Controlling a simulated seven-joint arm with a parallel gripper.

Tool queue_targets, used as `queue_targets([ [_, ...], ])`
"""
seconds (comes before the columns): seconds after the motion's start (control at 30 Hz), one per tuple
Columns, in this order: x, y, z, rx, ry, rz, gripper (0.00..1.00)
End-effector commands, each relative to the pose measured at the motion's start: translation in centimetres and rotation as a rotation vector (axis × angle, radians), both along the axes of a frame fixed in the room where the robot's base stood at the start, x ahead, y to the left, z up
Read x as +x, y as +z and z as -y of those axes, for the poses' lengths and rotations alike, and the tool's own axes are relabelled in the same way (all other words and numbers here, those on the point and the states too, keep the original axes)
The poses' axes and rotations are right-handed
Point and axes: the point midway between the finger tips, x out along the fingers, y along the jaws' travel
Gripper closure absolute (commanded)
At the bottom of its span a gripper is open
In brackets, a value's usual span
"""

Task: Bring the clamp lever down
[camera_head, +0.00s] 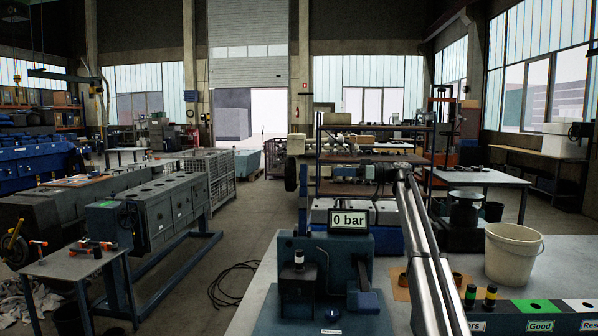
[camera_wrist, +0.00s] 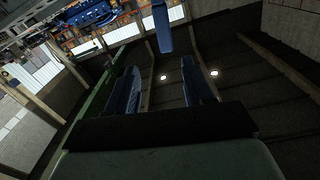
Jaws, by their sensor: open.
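The blue-grey test fixture (camera_head: 345,248) stands on the bench at lower centre in the head view, with a "0 bar" display (camera_head: 349,219). An upright bar (camera_head: 303,205) with a dark round knob (camera_head: 291,174) rises at its left; it looks like the raised clamp lever. My gripper (camera_head: 338,172) is above the fixture, right of the bar and roughly at knob height, pointing left. It appears apart from the knob. In the wrist view, my open gripper (camera_wrist: 163,85) shows two blue fingers with nothing held between them.
A white bucket (camera_head: 512,254) and a labelled sorting strip (camera_head: 540,309) are on the bench at right.

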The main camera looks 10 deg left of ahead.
Motion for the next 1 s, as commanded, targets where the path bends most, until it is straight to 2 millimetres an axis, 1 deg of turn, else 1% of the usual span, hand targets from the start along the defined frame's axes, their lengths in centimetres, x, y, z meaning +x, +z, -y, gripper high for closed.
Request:
queue_targets([
  [0.03,-0.2,0.4,-0.8,0.0,0.017,0.008,0.48],
  [0.27,-0.5,0.6,-2.8,0.001,0.031,0.014,0.48],
  [0.47,-0.5,0.5,-5.9,0.0,0.03,0.013,0.48],
  [0.7,-0.5,0.5,-10.2,0.002,0.03,0.013,0.48],
  [0.9,-0.4,0.5,-13.0,0.001,0.029,0.013,0.48],
  [1.0,-0.4,0.5,-14.0,0.001,0.028,0.013,0.48],
])
